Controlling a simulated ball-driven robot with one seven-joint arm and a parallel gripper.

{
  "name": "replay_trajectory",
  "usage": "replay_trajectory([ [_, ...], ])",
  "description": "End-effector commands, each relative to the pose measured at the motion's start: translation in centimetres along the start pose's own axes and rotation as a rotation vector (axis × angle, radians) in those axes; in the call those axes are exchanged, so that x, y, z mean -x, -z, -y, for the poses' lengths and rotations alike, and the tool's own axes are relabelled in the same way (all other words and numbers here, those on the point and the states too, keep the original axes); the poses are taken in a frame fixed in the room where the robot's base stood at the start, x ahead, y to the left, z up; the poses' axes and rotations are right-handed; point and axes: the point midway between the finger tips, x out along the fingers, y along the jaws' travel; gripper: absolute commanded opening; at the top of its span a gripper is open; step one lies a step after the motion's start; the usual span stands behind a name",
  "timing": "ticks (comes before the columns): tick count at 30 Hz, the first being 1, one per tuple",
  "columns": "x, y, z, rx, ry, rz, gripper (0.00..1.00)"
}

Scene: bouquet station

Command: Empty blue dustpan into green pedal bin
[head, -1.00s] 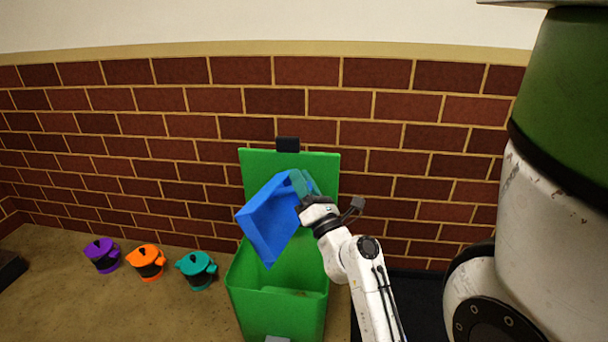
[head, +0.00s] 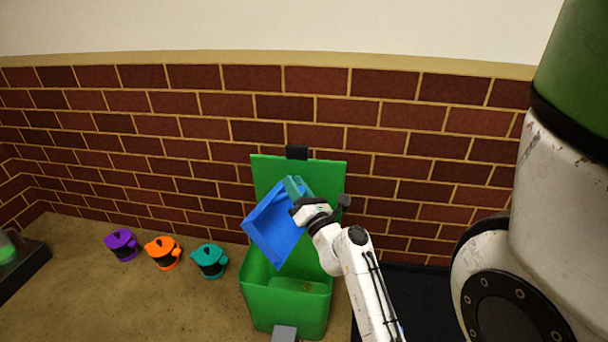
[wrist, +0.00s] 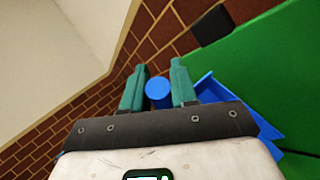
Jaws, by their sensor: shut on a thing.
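The blue dustpan (head: 272,228) is held tilted above the open green pedal bin (head: 288,302), its low corner pointing down toward the bin's mouth. My gripper (head: 296,188) is shut on the dustpan's handle, at its upper right. In the wrist view, the round blue handle end (wrist: 158,90) shows between my two teal fingers (wrist: 160,88), with part of the blue pan behind at right. The bin's green lid (head: 335,172) stands upright behind the dustpan. A small brownish bit shows inside the bin. The pan's inner face looks bare from here.
Purple (head: 121,245), orange (head: 163,252) and teal (head: 209,261) lidded pots stand in a row on the tan surface (head: 120,305) left of the bin. A dark tray with something green (head: 8,252) is at far left. A brick wall (head: 400,140) rises close behind the bin.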

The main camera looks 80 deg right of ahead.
Motion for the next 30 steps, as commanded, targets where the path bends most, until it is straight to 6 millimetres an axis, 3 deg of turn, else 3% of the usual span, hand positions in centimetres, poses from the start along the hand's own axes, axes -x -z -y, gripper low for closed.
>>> replay_trajectory([
  [11, -2.4, 0.8, -1.3, 0.061, 0.025, -0.101, 0.0],
  [30, -5.7, 4.0, -2.5, 0.178, 0.075, -0.287, 0.0],
])
